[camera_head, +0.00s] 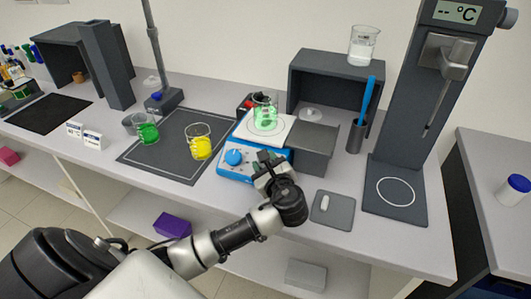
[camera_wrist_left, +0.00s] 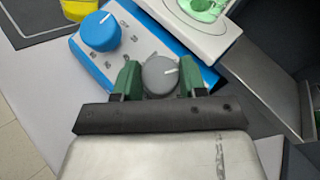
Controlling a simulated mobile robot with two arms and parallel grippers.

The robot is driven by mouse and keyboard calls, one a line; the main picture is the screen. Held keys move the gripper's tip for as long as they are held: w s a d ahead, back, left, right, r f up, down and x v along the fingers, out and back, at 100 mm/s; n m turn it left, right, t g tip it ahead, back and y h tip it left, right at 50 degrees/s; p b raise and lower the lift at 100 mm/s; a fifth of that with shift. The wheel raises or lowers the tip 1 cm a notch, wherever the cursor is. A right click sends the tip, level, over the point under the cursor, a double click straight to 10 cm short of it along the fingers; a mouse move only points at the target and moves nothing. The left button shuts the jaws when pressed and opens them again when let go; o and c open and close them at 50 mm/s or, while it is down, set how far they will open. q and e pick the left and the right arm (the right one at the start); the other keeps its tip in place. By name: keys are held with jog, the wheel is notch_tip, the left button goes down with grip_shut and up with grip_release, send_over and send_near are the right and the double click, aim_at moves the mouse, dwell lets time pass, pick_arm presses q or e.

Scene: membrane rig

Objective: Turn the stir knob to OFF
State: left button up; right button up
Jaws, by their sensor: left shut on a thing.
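The hotplate stirrer (camera_head: 250,178) has a blue body, a white top plate and two knobs on its front panel. The blue knob (camera_head: 234,157) is on the left and also shows in the left wrist view (camera_wrist_left: 100,32). In the head view my left gripper (camera_head: 267,166) hides that knob. My right gripper is not in view.
A beaker of green liquid (camera_head: 265,115) stands on the white plate. A grey box (camera_head: 313,150) is close on the right, near a small pad (camera_head: 333,215).

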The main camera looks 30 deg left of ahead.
pick_arm(q)
jog(key=n+g+p, duration=0.2)
jog(key=n+g, duration=0.1)
jog(key=n+g+p, duration=0.1)
jog(key=p, duration=0.1)
jog(key=shift+w+d+r+n+g+y, duration=0.1)
jog(key=shift+r+n+g+y, duration=0.2)
jog(key=shift+y, duration=0.1)
jog(key=shift+f+n+g+p, duration=0.15)
jog(key=shift+n+g+p, duration=0.75)
jog(key=shift+n, duration=0.1)
jog(key=o, duration=0.9)
